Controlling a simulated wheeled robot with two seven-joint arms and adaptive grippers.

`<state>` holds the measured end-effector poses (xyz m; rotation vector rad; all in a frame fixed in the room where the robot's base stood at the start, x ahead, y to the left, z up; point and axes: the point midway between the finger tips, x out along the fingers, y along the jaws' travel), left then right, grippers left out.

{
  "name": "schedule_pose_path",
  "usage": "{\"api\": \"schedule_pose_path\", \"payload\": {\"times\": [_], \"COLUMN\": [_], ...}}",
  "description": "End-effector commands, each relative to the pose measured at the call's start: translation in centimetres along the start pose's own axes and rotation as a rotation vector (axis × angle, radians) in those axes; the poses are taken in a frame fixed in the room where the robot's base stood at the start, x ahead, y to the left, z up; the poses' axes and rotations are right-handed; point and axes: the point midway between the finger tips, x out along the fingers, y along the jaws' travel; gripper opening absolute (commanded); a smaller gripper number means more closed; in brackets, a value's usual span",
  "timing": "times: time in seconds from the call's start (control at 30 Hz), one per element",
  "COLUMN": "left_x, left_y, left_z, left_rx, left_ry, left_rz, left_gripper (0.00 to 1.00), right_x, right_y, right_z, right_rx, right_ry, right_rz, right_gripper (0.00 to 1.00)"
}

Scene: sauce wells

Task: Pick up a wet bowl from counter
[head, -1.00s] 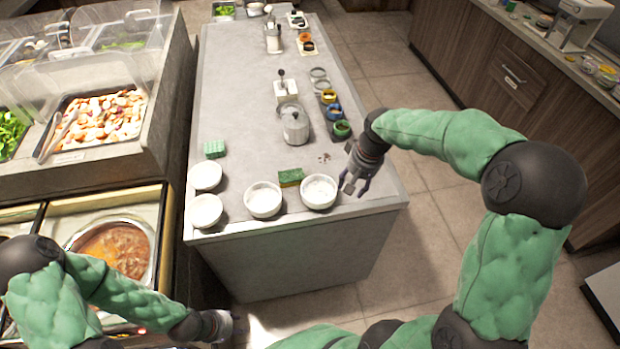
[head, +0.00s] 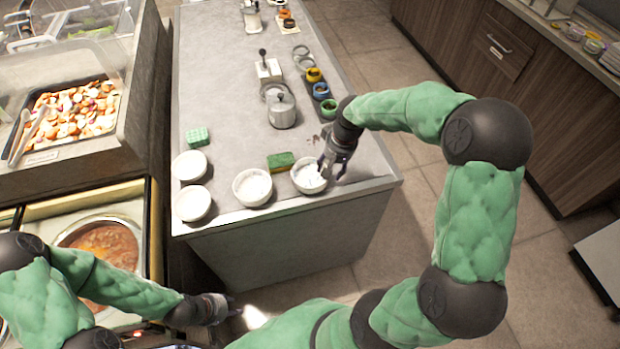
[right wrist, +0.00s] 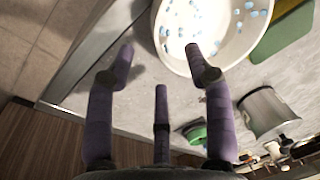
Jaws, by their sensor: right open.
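A white wet bowl (head: 305,181) stands at the counter's (head: 225,90) near edge, right of another white bowl (head: 253,187). In the right wrist view the wet bowl (right wrist: 222,35) has blue droplets inside. My right gripper (head: 331,173) is open and empty at this bowl's right side. In the right wrist view, one of its fingers overlaps the bowl's rim; I cannot tell if it touches. Two more white bowls, one (head: 189,166) behind the other (head: 192,203), stand at the counter's left edge.
A green and yellow sponge (head: 281,161) lies just behind the bowls, a green block (head: 197,137) further left. A metal canister (head: 282,112) and a row of coloured sauce wells (head: 321,91) stand further back. A food station (head: 150,80) borders the counter's left.

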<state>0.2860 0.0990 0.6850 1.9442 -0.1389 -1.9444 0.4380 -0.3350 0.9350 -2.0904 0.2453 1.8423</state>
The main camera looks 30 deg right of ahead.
Motion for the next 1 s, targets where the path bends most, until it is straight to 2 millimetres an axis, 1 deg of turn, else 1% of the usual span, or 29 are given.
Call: {"api": "schedule_pose_path", "payload": {"times": [0.03,0.2,0.3,0.47,0.5,0.57,0.6,0.67,0.7,1.0], "left_x": [0.6,1.2,1.3,1.2,1.2,1.2,1.2,1.2,1.2,1.2], "left_y": [-0.2,-0.4,-0.5,-0.4,-0.4,-0.4,-0.4,-0.4,-0.4,-0.4], "left_z": [0.0,-0.1,-0.1,-0.1,-0.1,-0.1,-0.1,-0.1,-0.1,-0.1], "left_rx": [0.000,0.000,0.000,0.000,0.000,0.000,0.000,0.000,0.000,0.000], "left_ry": [0.000,0.000,0.000,0.000,0.000,0.000,0.000,0.000,0.000,0.000], "left_rz": [0.000,0.000,0.000,0.000,0.000,0.000,0.000,0.000,0.000,0.000], "left_gripper": [0.40,0.40,0.40,0.40,0.40,0.40,0.40,0.40,0.40,0.40], "right_x": [1.1,3.3,3.7,3.6,3.6,3.6,3.6,3.6,3.6,3.5], "right_y": [-0.2,-0.3,-0.3,-0.3,-0.3,-0.3,-0.3,-0.3,-0.3,-0.3], "right_z": [0.0,0.0,-0.1,-0.1,-0.1,-0.1,-0.1,-0.1,-0.1,-0.1], "right_rx": [-0.002,0.000,0.000,0.000,0.000,0.000,0.000,0.000,0.000,0.000], "right_ry": [-0.004,-0.003,-0.003,-0.002,-0.002,-0.002,-0.002,-0.002,-0.002,-0.001], "right_rz": [0.000,0.000,0.000,0.000,0.000,0.000,0.000,0.000,0.000,0.000], "right_gripper": [0.53,0.53,0.53,0.53,0.47,0.30,0.19,0.02,0.00,0.00]}}
